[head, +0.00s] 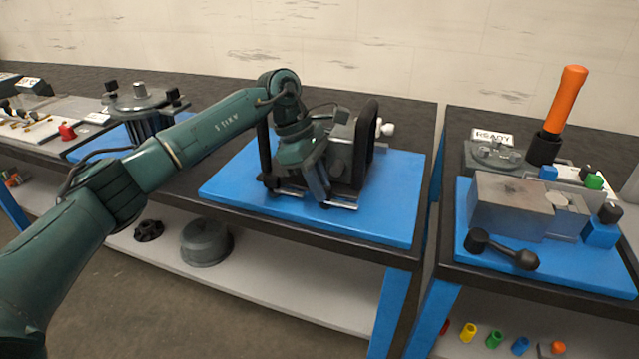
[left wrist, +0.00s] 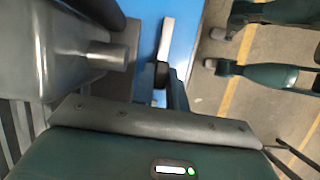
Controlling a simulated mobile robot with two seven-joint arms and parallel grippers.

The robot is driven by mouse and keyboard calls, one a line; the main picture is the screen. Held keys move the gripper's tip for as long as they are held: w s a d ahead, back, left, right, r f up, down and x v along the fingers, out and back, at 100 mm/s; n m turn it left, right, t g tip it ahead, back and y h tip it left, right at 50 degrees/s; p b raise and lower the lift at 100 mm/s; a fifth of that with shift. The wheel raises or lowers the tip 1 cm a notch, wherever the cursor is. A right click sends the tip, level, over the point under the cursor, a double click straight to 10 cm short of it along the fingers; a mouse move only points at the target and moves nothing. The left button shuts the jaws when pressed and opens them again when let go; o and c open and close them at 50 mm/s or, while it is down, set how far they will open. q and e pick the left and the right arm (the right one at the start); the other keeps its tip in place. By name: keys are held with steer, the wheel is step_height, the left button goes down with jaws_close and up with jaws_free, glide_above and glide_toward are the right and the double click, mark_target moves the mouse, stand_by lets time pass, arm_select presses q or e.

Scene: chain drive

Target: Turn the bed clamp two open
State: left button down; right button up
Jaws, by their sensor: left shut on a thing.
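A grey machine with black upright side handles (head: 368,138) stands on the blue mat of the middle bench. My left gripper (head: 322,196) reaches down at its lower front edge, beside a silver bar (head: 345,205). It is shut on a small part there, which I take to be bed clamp two. The gripper mostly hides that part, so I cannot tell its turn angle. In the left wrist view, a dark piece (left wrist: 161,75) shows by a pale bar (left wrist: 166,40), over the blue mat.
The mat's front strip (head: 350,228) is clear. The right bench holds a grey block (head: 508,205), a black ball-ended lever (head: 524,259) and an orange handle (head: 566,98). A round grey pot (head: 206,244) sits on the lower shelf. A gap separates the benches.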

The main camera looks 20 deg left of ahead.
arm_select(q)
steer(key=c, duration=1.4)
jaws_free()
steer(key=v, duration=1.3)
steer(key=shift+r, duration=0.1)
